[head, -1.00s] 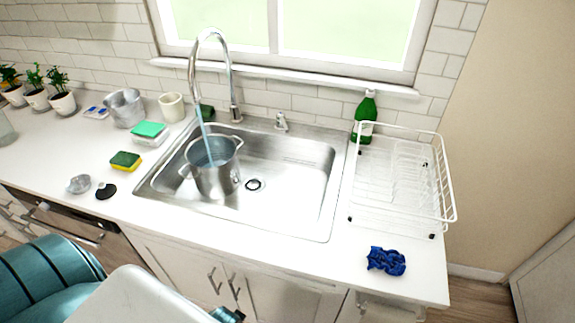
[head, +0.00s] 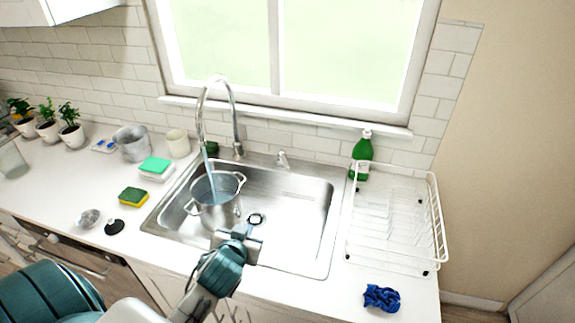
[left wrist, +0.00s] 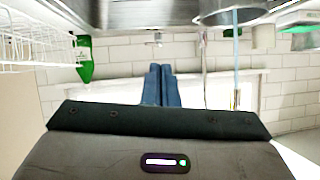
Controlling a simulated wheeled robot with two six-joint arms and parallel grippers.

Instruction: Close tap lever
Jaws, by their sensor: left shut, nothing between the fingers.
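The chrome tap (head: 237,128) arches over the sink (head: 328,225), and water runs from its spout into a metal pot (head: 218,205) in the basin. A small chrome lever (head: 283,160) stands on the sink's back rim, right of the tap. My left gripper (head: 247,228) is over the sink's front edge, in front of the pot and apart from the lever. Its blue fingers (left wrist: 160,85) are shut together and empty in the left wrist view. That view is upside down and shows the lever (left wrist: 156,38) beyond the fingertips. My right gripper is not in view.
A green bottle (head: 361,155) and a white dish rack (head: 435,220) stand right of the sink. A blue cloth (head: 381,298) lies at the front right. Sponges (head: 133,197) and containers (head: 132,143) stand on the left counter. The window wall is behind.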

